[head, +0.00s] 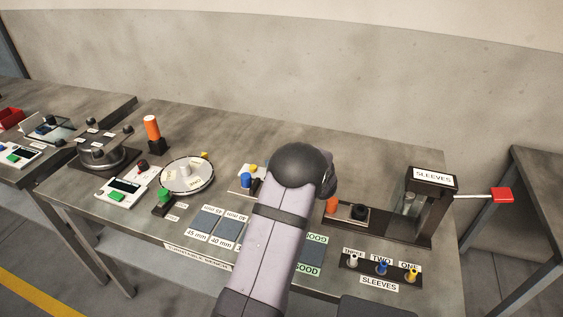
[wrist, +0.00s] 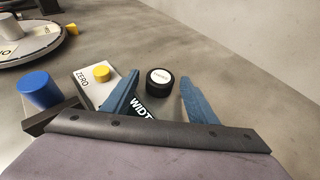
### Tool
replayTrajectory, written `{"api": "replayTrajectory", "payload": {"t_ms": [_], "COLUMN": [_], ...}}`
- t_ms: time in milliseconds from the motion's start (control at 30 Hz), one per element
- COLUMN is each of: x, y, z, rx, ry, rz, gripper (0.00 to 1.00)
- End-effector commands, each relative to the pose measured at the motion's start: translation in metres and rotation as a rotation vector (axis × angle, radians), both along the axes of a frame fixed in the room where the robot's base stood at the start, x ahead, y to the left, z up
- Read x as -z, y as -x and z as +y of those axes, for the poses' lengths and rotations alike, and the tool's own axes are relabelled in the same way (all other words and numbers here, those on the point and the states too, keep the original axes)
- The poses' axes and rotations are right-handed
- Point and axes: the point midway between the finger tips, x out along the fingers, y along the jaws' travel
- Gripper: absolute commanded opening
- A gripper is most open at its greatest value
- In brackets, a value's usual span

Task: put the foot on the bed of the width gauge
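In the wrist view a short black round piece with a white labelled top (wrist: 160,80), which looks like the foot, stands upright just beyond my fingertips. My gripper (wrist: 160,88) is open, its two blue fingers on either side of this piece in the picture with gaps to both. I cannot tell whether the piece rests on the gauge bed or on the bench. The width gauge (wrist: 143,108) shows its WIDTH label by the left finger, partly hidden. Its ZERO plate (wrist: 88,84) has a yellow button. In the head view the gauge (head: 236,191) is partly behind my arm, and my fingers are hidden.
A blue cylinder (wrist: 39,90) stands left of the ZERO plate. A round dial (head: 187,175) is further left. A SLEEVES stand (head: 432,208) with a red-ended lever is at the right. Dark mm-marked pads (head: 205,221) lie near the front edge. Bare bench lies behind the gauge.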

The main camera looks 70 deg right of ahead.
Motion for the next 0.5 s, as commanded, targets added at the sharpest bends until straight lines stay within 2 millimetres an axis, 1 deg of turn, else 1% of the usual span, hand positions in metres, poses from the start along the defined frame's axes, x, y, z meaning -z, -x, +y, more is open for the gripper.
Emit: {"api": "replayTrajectory", "payload": {"t_ms": [233, 367, 500], "x": [-0.005, -0.008, -0.018], "y": [0.001, 0.011, 0.027], "z": [0.000, 0.010, 0.025], "rx": [0.000, 0.002, 0.003], "ry": [0.000, 0.001, 0.002], "rz": [0.000, 0.001, 0.000], "gripper": [0.53, 0.53, 0.53]}}
